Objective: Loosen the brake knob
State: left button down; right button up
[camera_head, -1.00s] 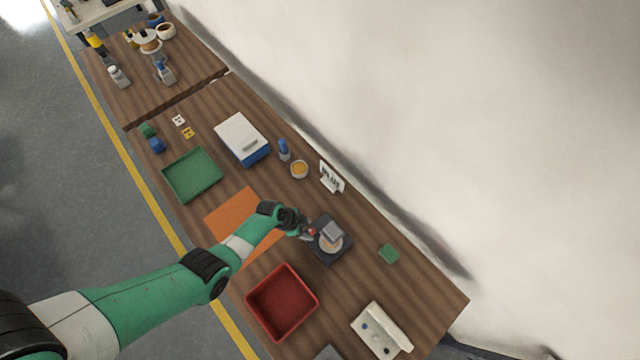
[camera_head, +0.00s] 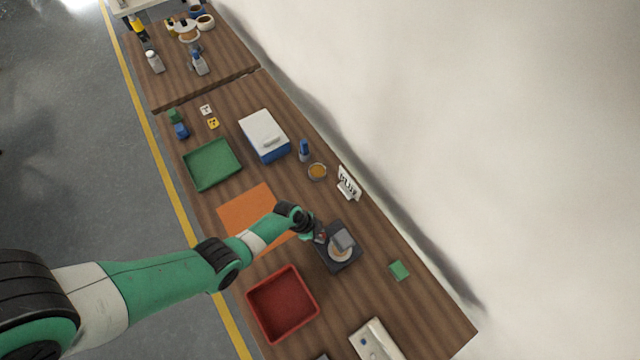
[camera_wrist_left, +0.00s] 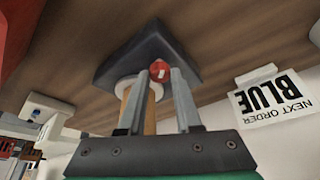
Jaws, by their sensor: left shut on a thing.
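The brake knob (camera_wrist_left: 160,71) is small, round and red with a white mark. It sits at the side of a dark square-based device (camera_head: 345,262) with a pale round disc and a grey block on top. My left gripper (camera_head: 318,238) reaches the device from the left. In the left wrist view, the fingertips (camera_wrist_left: 161,80) lie on either side of the red knob and are shut on it. In the head view the knob is mostly hidden by the gripper. My right gripper is not in view.
A red tray (camera_head: 283,303) stands in front of the device, an orange sheet (camera_head: 245,206) to its left. A sign reading "NEXT ORDER BLUE" (camera_head: 348,183) stands behind. A green block (camera_head: 399,270) lies to the right, with bare tabletop around it.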

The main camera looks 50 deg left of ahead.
pick_arm(q)
jog(key=shift+n, duration=0.4)
jog(key=n, duration=0.1)
jog(key=n+y, duration=0.1)
jog(key=n, duration=0.1)
jog(key=n+t+p, duration=0.1)
jog(key=shift+s+d+y, duration=0.1)
jog(key=shift+d+y, duration=0.15)
jog(key=shift+y, duration=0.15)
jog(key=n+y, duration=0.1)
jog(key=n, duration=0.1)
jog(key=shift+n, duration=0.4)
jog(key=shift+d+n+y, duration=0.1)
jog(key=shift+n+y, duration=0.4)
jog(key=shift+n, duration=0.8)
jog(key=c, duration=0.6)
grip_release()
